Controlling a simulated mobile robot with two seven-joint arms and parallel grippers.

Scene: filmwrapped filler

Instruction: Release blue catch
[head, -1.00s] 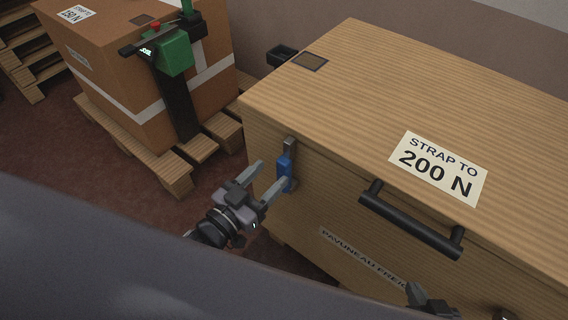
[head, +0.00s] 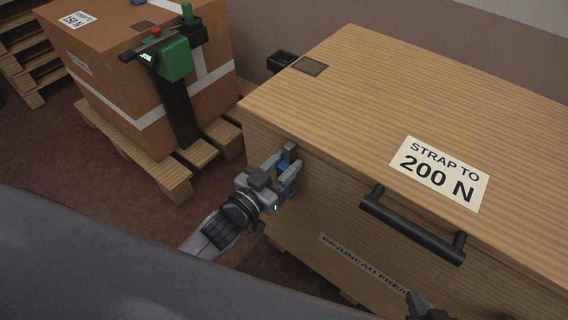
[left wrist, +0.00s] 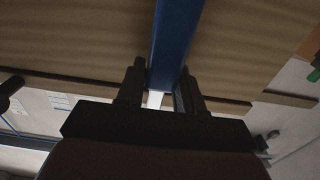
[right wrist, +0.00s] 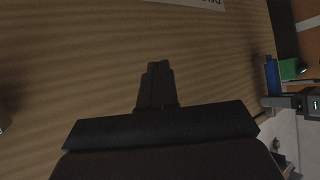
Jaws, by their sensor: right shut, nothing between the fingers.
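The blue catch (head: 285,172) sits on the front side of the wooden crate (head: 350,90), near its left corner, below a grey metal keeper (head: 290,149). In the left wrist view the blue catch (left wrist: 172,40) runs between my left fingers. My left gripper (head: 287,166) is open at the catch, with one finger on either side, partly hiding it. Whether the fingers touch it, I cannot tell. My right gripper (head: 420,299) is at the crate's front near the bottom edge of the head view. The right wrist view shows its fingers (right wrist: 157,68) shut and empty.
A black handle (head: 412,225) sticks out of the crate's front, right of the catch. A cardboard box (head: 110,75) with a green strapping tool (head: 174,58) stands on a pallet (head: 165,178) at left. Floor shows between the pallet and crate.

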